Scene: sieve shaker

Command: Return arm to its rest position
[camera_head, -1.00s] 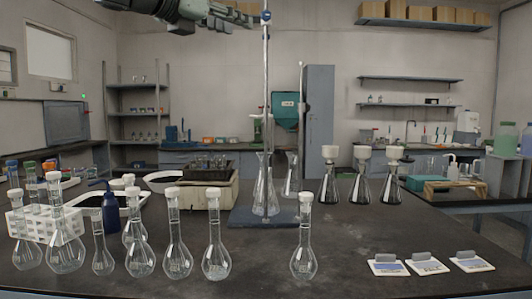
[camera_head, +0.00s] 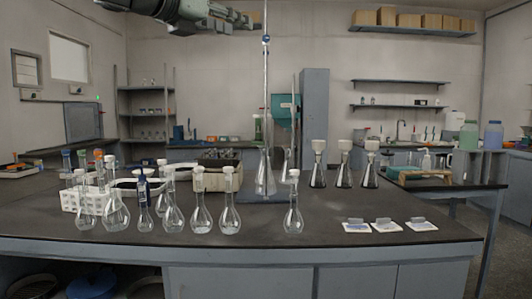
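My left arm comes in from the upper left, with my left gripper (camera_head: 232,20) at the top of the picture, above the bench and short of the tall stand rod (camera_head: 266,90). It is seen side-on. I see nothing held in it, but the gap between its fingers cannot be judged. My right gripper is not in view.
The dark bench (camera_head: 330,212) carries several stoppered volumetric flasks (camera_head: 230,215) along its front left. A stand base (camera_head: 262,197) with a conical flask (camera_head: 265,180) is mid-bench. Filter flasks (camera_head: 344,170) stand to the right, white cards (camera_head: 383,226) near the front right edge.

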